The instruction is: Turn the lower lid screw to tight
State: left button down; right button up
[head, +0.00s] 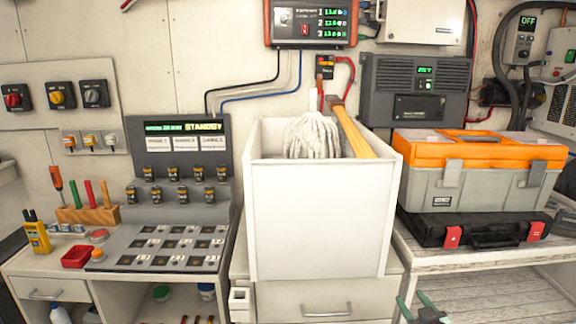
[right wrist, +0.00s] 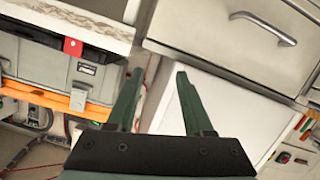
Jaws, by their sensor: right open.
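I cannot make out a lower lid screw in either view. A dark grey wall unit (head: 420,88) has a small green display and a black cover plate (head: 419,107), but no screw on it is clear at this size. My right gripper (head: 421,303) is at the bottom edge of the head view, in front of the right-hand bench and low, well apart from the wall units. In the right wrist view the gripper (right wrist: 159,80) has its two green fingers apart with nothing between them. My left gripper is in neither view.
A white bin (head: 318,225) holding a mop head stands in the middle. An orange and grey toolbox (head: 478,175) sits on a black case (head: 470,232) at right. A console (head: 180,235) fills the left bench. A drawer handle (right wrist: 262,25) shows in the wrist view.

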jog(key=s+a+f+g+y, duration=0.15)
jog(key=s+a+f, duration=0.25)
jog(key=s+f, duration=0.4)
jog(key=s+a+f+g, duration=0.2)
jog(key=s+a+f, duration=0.2)
jog(key=s+f, duration=0.4)
jog(key=s+a+f+g, duration=0.1)
jog(key=s+a, duration=0.1)
jog(key=s, duration=0.7)
jog(key=s+a+f+m+g+y, duration=0.1)
jog(key=s+a+f, duration=0.1)
jog(key=s, duration=0.7)
jog(key=shift+a+f, duration=0.25)
jog(key=shift+a, duration=0.3)
jog(key=shift+g, duration=0.25)
